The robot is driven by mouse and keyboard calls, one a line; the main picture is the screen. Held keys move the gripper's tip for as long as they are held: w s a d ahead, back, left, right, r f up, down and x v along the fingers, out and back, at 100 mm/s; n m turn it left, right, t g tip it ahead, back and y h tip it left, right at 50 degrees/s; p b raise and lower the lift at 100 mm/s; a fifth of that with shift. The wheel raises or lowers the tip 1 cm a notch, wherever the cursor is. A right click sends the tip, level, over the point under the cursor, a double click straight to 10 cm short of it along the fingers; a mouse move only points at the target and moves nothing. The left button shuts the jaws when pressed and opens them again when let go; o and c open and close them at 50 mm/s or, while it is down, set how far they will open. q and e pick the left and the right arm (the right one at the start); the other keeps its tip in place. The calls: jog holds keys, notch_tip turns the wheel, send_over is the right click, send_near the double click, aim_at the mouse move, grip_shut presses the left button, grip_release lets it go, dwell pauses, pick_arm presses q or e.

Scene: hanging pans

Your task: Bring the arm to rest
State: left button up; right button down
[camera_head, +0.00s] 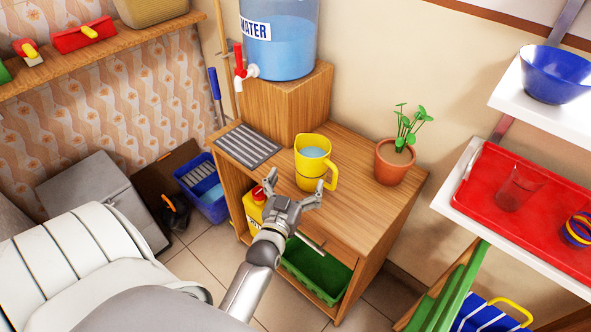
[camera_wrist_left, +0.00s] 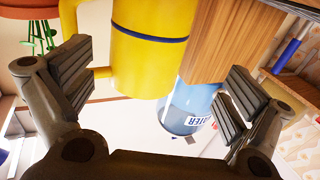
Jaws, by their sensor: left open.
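My left arm comes in from the lower left, and its gripper (camera_head: 294,186) is open and empty in front of the wooden cabinet (camera_head: 352,212). A yellow pitcher (camera_head: 313,168) with clear liquid in it stands upright on the cabinet top, just beyond the fingers. In the left wrist view, which is upside down, the open fingers of the left gripper (camera_wrist_left: 155,92) are spread wide. The pitcher (camera_wrist_left: 150,55) shows beyond them, with nothing held between the pads. My right gripper is in neither view.
A water dispenser (camera_head: 283,45) on a wooden block stands behind the pitcher. A potted plant (camera_head: 394,163) is to its right. White shelves with a red tray (camera_head: 490,200) and blue bowl (camera_head: 556,75) are at the right. A blue crate (camera_head: 211,207) is on the floor.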

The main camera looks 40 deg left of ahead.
pick_arm(q)
jog(key=shift+s+d+r, duration=0.15)
jog(key=shift+s, duration=0.35)
